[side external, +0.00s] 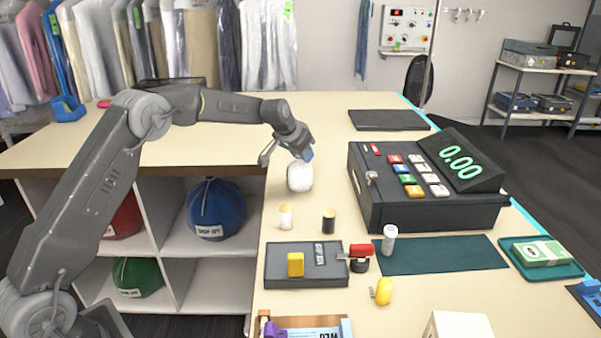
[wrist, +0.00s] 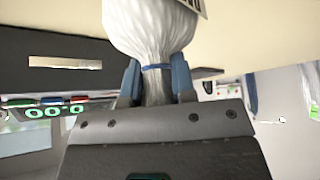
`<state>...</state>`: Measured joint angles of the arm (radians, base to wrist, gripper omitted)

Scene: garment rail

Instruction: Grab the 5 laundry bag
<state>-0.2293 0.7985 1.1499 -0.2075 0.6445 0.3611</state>
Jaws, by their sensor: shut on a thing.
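A small white laundry bag (side external: 299,178) hangs below or stands under my gripper (side external: 299,153) at the counter's middle; I cannot tell whether its bottom touches the counter. In the wrist view the bag (wrist: 150,30) fills the top centre, its neck tied with a blue band. My gripper (wrist: 156,82) has its two blue fingers on either side of the gathered neck, shut on it. A tag (wrist: 194,5) on the bag is cut off by the frame's top edge, so its number cannot be read.
The cash register (side external: 425,185) stands right of the bag. Two small capped jars, white (side external: 286,217) and black (side external: 329,220), stand in front of it. Blue (side external: 215,208), red and green bags sit in cubbies below. The counter behind the bag is largely clear.

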